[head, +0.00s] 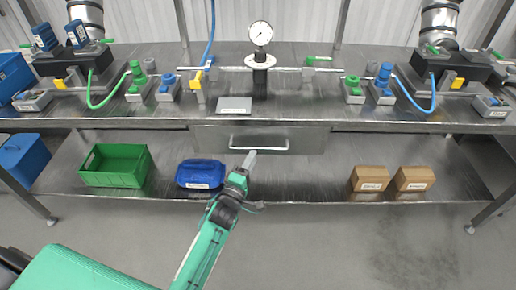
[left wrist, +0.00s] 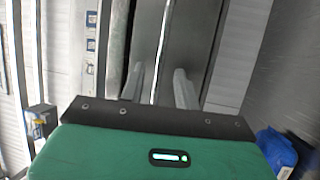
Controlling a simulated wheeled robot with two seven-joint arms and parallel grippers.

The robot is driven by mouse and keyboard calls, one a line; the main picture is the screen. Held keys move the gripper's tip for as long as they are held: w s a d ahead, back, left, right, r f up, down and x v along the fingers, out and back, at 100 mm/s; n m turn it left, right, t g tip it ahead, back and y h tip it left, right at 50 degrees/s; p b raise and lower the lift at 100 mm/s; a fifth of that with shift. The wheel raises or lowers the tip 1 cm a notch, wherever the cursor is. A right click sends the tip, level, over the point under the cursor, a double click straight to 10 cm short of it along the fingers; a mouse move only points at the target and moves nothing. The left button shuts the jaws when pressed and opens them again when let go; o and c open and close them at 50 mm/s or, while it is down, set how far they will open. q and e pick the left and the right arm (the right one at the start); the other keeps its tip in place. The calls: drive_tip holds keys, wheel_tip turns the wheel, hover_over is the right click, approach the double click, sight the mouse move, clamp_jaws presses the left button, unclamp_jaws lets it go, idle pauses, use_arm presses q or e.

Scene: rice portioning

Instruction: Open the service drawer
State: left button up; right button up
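The service drawer (head: 309,138) is a wide grey metal front under the worktop, and it looks shut. Its pale bar handle (head: 274,149) runs along the front. My left gripper (head: 250,157) is just below and in front of the handle's middle; I cannot tell whether it touches. In the left wrist view the two fingers (left wrist: 159,85) are spread apart, with a thin bright bar (left wrist: 161,50), seemingly the handle, showing between them and beyond the tips. My right gripper is in neither view.
The worktop (head: 300,126) above carries valves, hoses and a gauge (head: 260,33). On the lower shelf stand a green crate (head: 115,180), a blue container (head: 201,173) and two cardboard boxes (head: 370,179). The floor in front is clear.

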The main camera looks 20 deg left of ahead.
sight(258, 149)
use_arm(q)
drive_tip(key=shift+x, duration=2.7)
clamp_jaws()
